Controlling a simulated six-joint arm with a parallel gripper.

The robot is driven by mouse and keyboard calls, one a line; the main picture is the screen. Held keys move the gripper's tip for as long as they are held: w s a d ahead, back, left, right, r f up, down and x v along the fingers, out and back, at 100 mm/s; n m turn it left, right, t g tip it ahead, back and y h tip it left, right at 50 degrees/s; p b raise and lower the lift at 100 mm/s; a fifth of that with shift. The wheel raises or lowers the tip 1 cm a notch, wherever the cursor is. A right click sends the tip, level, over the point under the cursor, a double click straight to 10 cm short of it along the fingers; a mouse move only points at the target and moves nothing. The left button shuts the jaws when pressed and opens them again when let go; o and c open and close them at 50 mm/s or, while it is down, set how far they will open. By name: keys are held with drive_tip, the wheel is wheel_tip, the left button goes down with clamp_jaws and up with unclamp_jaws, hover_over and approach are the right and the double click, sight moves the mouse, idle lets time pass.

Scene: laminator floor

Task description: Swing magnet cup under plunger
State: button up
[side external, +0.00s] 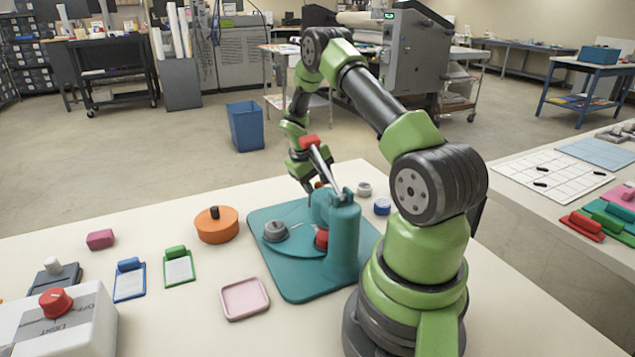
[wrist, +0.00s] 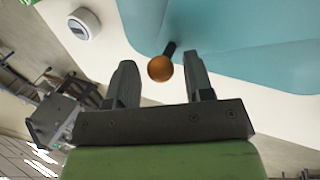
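A teal press stands on a teal base plate (side external: 297,288), with an upright column (side external: 343,240) and a lever ending in a red grip (side external: 310,142). A grey round cup (side external: 275,231) sits left of the column, and a red round part (side external: 321,239) sits close beside it. I cannot tell for sure which is the magnet cup; the plunger is not clearly seen. My gripper (side external: 316,184) is above the back of the press. In the wrist view, my open gripper (wrist: 160,80) has an orange ball knob (wrist: 160,68) on a dark stem between its fingertips, with gaps visible.
An orange round box (side external: 216,224), pink tray (side external: 244,298), green clip card (side external: 178,266) and blue clip card (side external: 129,280) lie left. A white switch box (side external: 75,325) fills the front corner.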

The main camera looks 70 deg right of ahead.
clamp_jaws()
